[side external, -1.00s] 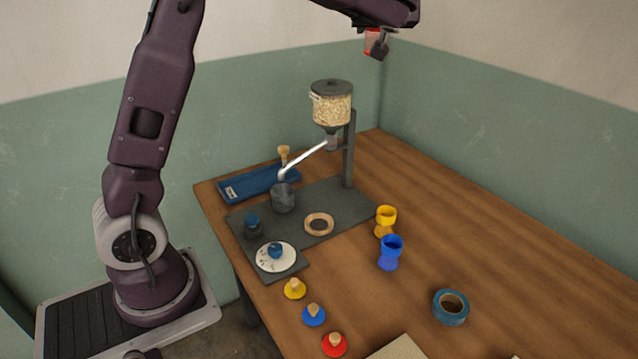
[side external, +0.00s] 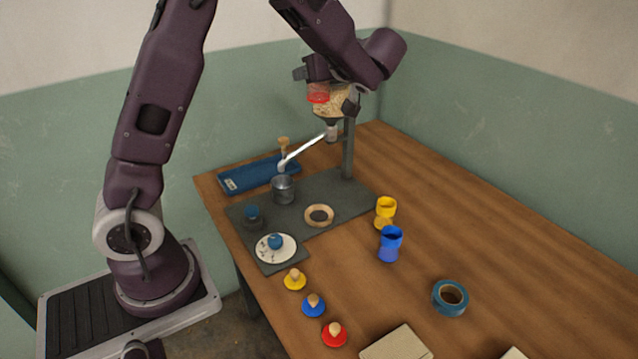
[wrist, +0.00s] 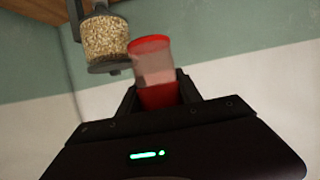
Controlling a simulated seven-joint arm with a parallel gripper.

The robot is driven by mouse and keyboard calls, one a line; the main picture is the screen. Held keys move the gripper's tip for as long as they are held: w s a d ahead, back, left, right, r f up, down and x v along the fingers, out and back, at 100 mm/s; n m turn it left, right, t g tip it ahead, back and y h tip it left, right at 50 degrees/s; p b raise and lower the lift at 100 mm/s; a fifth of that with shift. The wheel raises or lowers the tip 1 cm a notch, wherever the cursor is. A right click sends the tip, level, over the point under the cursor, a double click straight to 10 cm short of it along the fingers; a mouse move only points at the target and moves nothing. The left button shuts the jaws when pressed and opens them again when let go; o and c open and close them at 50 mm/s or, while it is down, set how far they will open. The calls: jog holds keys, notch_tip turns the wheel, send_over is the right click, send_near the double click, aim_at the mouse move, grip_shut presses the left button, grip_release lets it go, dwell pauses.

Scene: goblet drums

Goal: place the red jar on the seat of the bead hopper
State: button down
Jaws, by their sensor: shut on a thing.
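My gripper (side external: 325,92) is shut on the red jar (side external: 318,94), high above the table. In the side view the jar overlaps the hopper's bead container. The wrist view shows the jar (wrist: 153,62) between the fingers, with red ends and a paler middle. The bead hopper (side external: 333,105) stands on a grey post, with a silver chute sloping down to a dark grey cup (side external: 283,190). A pale ring (side external: 307,217), which looks like the seat, lies empty on the hopper's grey base plate (side external: 345,197). The hopper also shows in the wrist view (wrist: 105,42).
Yellow (side external: 385,208) and blue (side external: 390,245) goblets stand right of the plate. A white dial with a blue knob (side external: 275,243) is at the plate's front. Yellow, blue and red knobbed lids (side external: 334,334) line the left edge. A teal tape roll (side external: 450,298) lies right.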

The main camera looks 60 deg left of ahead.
notch_tip(320, 180, down, 32)
jog(key=shift+f, duration=0.1)
jog(key=shift+f, duration=0.1)
jog(key=c, duration=0.8)
grip_release()
